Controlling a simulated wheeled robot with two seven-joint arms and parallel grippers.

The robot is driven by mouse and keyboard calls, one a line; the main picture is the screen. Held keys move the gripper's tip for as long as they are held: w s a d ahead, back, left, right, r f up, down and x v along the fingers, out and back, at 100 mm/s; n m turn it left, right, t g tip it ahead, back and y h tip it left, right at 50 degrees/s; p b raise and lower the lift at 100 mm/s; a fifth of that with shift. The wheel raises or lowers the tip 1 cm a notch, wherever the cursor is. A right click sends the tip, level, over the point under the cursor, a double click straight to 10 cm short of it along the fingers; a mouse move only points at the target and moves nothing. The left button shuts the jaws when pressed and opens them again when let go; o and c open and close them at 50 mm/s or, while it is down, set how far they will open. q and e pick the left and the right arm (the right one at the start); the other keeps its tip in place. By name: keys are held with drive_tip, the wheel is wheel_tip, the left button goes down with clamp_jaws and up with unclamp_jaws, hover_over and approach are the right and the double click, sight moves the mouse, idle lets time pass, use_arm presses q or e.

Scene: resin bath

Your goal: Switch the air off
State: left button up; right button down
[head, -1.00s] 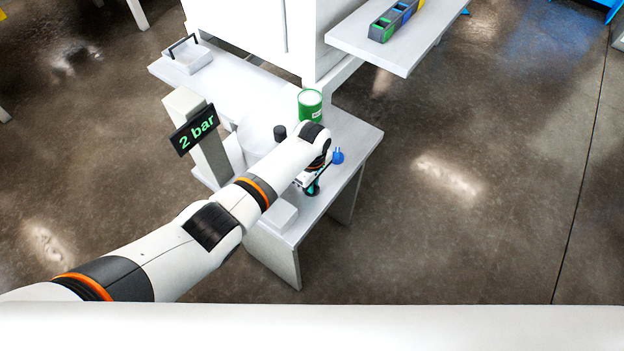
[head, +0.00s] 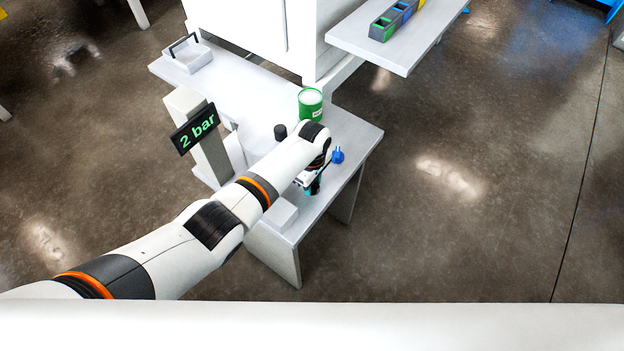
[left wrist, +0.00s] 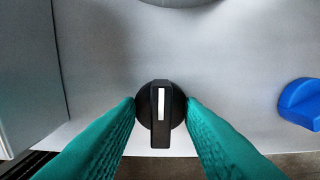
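A round black knob (left wrist: 161,112) with a raised grip bar and a white line shows in the left wrist view; the line runs up and down in that picture. The teal fingers of my left gripper (left wrist: 161,104) stand on both sides of the knob, closed in against its edges. A display (head: 195,130) on a pale post reads "2 bar" in green. My right gripper is not in view.
A blue knob (left wrist: 300,103) is right of the black one; it also shows in the head view (head: 338,155). A green can (head: 310,103) and a dark cylinder (head: 280,132) stand behind my wrist. A white tray (head: 190,58) is at the table's far left.

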use_arm(q)
wheel_tip(320, 180, up, 12)
drive_tip(key=p, duration=0.1)
idle(0.4)
idle(0.3)
